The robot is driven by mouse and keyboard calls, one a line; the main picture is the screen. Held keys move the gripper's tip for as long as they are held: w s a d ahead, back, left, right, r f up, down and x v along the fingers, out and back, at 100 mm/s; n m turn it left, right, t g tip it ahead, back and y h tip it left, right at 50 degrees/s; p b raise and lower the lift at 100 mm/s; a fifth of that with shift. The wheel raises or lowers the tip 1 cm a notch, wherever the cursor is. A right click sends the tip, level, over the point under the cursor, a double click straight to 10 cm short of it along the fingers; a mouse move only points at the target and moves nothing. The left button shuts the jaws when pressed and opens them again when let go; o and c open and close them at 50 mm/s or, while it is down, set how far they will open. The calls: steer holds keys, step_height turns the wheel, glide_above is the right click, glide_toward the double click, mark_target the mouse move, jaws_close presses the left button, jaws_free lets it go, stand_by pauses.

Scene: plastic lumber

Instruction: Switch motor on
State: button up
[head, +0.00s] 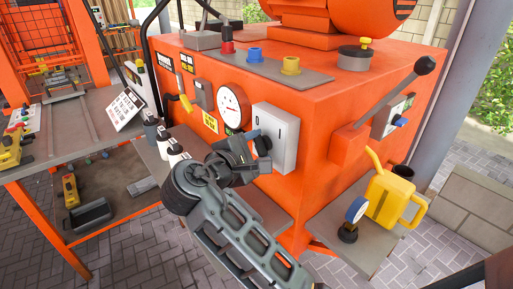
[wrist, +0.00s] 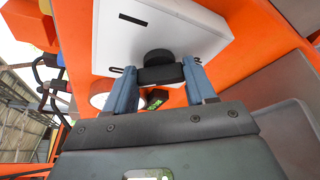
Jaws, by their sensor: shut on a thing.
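A light grey switch box (head: 285,128) is mounted on the front face of the orange machine (head: 320,108), and it fills the upper part of the wrist view (wrist: 165,28). Its black rotary knob (wrist: 160,72) has a round base and a bar-shaped handle. My gripper (head: 260,146) reaches the box from the lower left. In the wrist view its two blue-grey fingers (wrist: 160,84) stand on either side of the knob's handle, shut on it. In the head view the gripper hides most of the knob.
A round gauge (head: 232,103) is left of the box. A long lever (head: 395,95) slants out at the right. A yellow can (head: 390,198) and small gauge (head: 352,215) stand on the lower right shelf. A workbench is at left.

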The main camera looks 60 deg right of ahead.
steer(key=shift+f, duration=0.15)
steer(key=shift+s+a+f+m+t+h+b, duration=0.15)
steer(key=shift+m+h+b, duration=0.15)
steer(key=shift+m+b, duration=0.3)
steer(key=shift+w+d+f+m+t+h+b, duration=0.15)
steer(key=shift+m+h+b, duration=0.15)
steer(key=shift+m+b, duration=0.3)
steer(key=m+b, duration=0.1)
steer(key=b, duration=0.1)
steer(key=m+h+b, duration=0.1)
steer(key=m+b, duration=0.1)
steer(key=shift+s+a+f+t, duration=0.1)
steer(key=shift+f+t, duration=0.2)
steer(key=shift+t, duration=0.1)
steer(key=m+h+b, duration=0.1)
steer(key=m+b, duration=0.1)
steer(key=b, duration=0.1)
steer(key=m+h+b, duration=0.1)
steer(key=m+b, duration=0.1)
steer(key=b, duration=0.1)
steer(key=shift+f+m, duration=0.2)
steer(key=shift+m, duration=0.1)
steer(key=m+g+b, duration=0.1)
steer(key=m+b, duration=0.2)
steer(key=b, duration=0.1)
steer(key=shift+r+h+b, duration=0.15)
steer(key=shift+h+b, duration=0.15)
steer(key=shift+h, duration=0.1)
steer(key=shift+r, duration=0.1)
steer(key=o, duration=1)
